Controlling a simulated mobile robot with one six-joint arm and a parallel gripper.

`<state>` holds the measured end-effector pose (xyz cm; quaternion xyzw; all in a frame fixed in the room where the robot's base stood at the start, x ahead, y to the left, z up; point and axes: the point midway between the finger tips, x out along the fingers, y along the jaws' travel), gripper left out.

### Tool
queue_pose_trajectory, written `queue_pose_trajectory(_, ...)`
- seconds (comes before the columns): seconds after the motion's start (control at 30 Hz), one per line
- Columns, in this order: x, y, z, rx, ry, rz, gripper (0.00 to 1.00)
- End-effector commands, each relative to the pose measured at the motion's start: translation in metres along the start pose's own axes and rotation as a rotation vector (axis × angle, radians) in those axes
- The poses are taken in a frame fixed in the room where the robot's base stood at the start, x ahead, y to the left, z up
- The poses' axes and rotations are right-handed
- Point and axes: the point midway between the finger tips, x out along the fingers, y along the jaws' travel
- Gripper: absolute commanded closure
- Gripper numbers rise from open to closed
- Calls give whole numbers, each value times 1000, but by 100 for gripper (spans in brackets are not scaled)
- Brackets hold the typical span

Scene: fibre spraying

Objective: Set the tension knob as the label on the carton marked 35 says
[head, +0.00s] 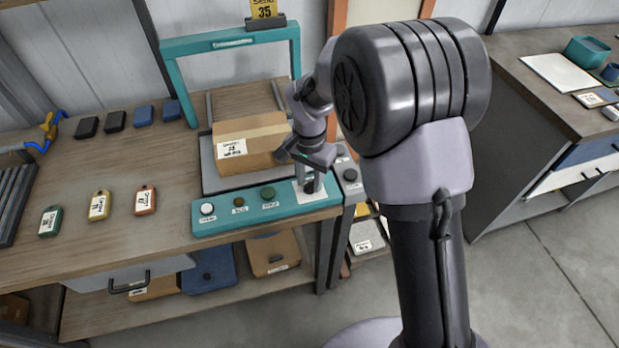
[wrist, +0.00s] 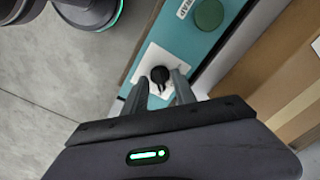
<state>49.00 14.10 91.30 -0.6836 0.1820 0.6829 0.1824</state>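A brown carton (head: 262,138) lies on the teal-framed machine, with a white label (head: 232,148) on its front; the label's print is too small to read surely. A yellow sign (head: 264,9) above the frame reads "Send 35". The black knob (wrist: 160,74) sits on a white plate (wrist: 146,62) at the right end of the teal panel (head: 262,208). My gripper (wrist: 160,82) is open, its two fingers apart, with the knob at and between the fingertips. Contact cannot be told. In the head view my gripper (head: 309,170) is over that plate, partly hiding it.
A white, a brown and a green button (head: 267,193) line the panel left of the knob. A grey box with a button (head: 350,176) stands right of it. Several coloured tags (head: 99,205) lie on the wooden bench (head: 160,225). Open floor lies right.

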Motion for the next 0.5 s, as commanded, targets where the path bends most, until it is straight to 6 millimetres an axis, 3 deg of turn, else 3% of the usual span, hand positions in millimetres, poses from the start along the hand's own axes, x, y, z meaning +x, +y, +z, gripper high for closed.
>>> queue_pose_trajectory(0.17,-2,0,0,0,0,0,67)
queue_pose_trajectory(0.23,-11,0,0,-1,1,-1,67)
queue_pose_trajectory(0.5,-100,0,0,0,2,-2,67)
